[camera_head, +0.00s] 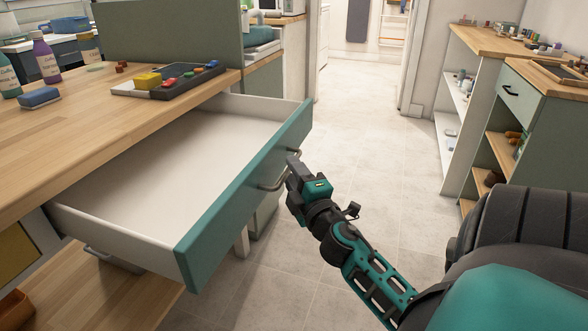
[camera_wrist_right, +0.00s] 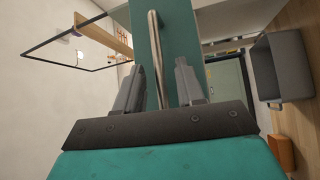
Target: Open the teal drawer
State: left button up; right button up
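The teal drawer (camera_head: 248,190) is pulled far out from under the wooden counter, and its white inside is empty. A metal bar handle (camera_head: 272,186) is on its teal front. My right gripper (camera_head: 291,168) is at this handle, on the outer side of the drawer front. In the right wrist view the handle (camera_wrist_right: 157,62) runs between the two fingers (camera_wrist_right: 160,76), with a visible gap on each side, so the gripper looks open around it. Whether a finger touches the bar is not clear. My left gripper is not in view.
The wooden counter (camera_head: 60,140) holds bottles (camera_head: 45,60), a blue sponge-like block (camera_head: 39,97) and a dark tray (camera_head: 170,82) with coloured pieces. A shelf unit (camera_head: 500,125) stands at the right. The tiled floor (camera_head: 365,135) between is clear. A grey bin (camera_wrist_right: 278,68) shows in the wrist view.

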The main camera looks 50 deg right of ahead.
pick_arm(q)
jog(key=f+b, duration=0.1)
jog(key=b, duration=0.1)
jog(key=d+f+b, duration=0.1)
jog(key=b, duration=0.1)
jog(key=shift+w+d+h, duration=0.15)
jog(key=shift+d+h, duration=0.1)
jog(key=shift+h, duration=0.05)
pick_arm(e)
jog(key=v, duration=1.3)
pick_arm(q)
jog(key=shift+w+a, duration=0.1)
pick_arm(e)
jog(key=shift+w, duration=0.1)
